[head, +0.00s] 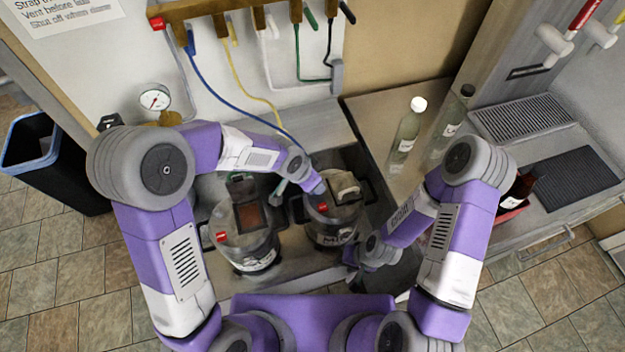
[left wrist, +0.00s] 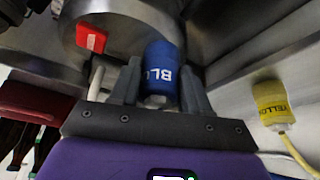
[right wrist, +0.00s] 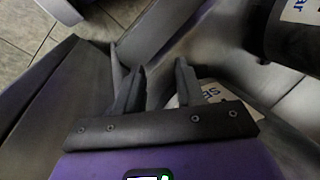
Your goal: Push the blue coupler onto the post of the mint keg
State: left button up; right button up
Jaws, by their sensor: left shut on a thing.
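The mint keg (head: 335,238), its label partly readable, stands in the recess in the head view with a red tag on top. My left gripper (left wrist: 160,85) is shut on the blue coupler (left wrist: 163,68), marked "BLU", in the left wrist view. In the head view the left hand is over the mint keg's top, hiding the coupler. A metal keg rim with a red tag (left wrist: 90,38) is close beyond the fingers. I cannot make out the post or any contact with it. My right gripper (right wrist: 158,80) is open and empty; in the head view it is low beside the keg's right front.
A second keg (head: 240,245) stands left of the mint keg. A blue hose runs from the wall rack (head: 225,8) to the left hand. Bottles (head: 405,135) stand on the right counter. A dark bin (head: 50,165) is far left.

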pick_arm(q)
jog(key=o, duration=1.7)
jog(key=shift+r+p, duration=2.7)
jog(key=shift+r, duration=1.05)
